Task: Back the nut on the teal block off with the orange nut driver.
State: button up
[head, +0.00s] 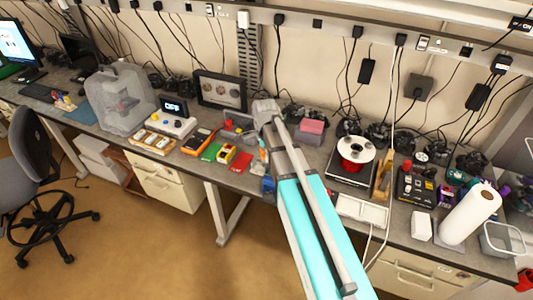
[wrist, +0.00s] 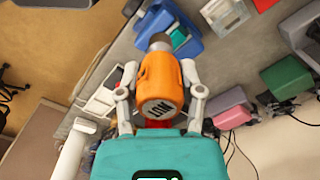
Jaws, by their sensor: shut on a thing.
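My gripper (wrist: 161,100) is shut on the orange nut driver (wrist: 162,78), with one finger on each side of its handle. Dark lettering shows on the handle's near end, and a grey metal socket (wrist: 160,42) shows at the far end. Past the socket lies a blue holder (wrist: 187,48) with a small teal piece (wrist: 178,37) in it, perhaps the teal block. I cannot make out a nut, nor whether the socket touches anything. In the head view, my gripper (head: 264,112) is over the bench, and the driver cannot be clearly made out.
The grey bench (head: 222,180) is crowded. A pink-topped box (head: 312,127) and a red spool (head: 355,150) stand right.

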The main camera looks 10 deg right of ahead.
jog(key=shift+d, duration=0.1)
jog(key=d, duration=0.1)
jog(key=w+d, duration=0.1)
jog(key=d, duration=0.1)
jog(key=w+d+f+b, duration=0.1)
jog(key=d, duration=0.1)
jog(key=shift+d, duration=0.1)
jog(key=shift+f, duration=0.15)
dwell(0.5)
jog(key=shift+f+b, duration=2.45)
jog(key=shift+b, duration=0.15)
jog(key=shift+f+b, duration=0.65)
jog(key=shift+f, duration=0.05)
dwell(1.3)
jog(key=o, duration=1.1)
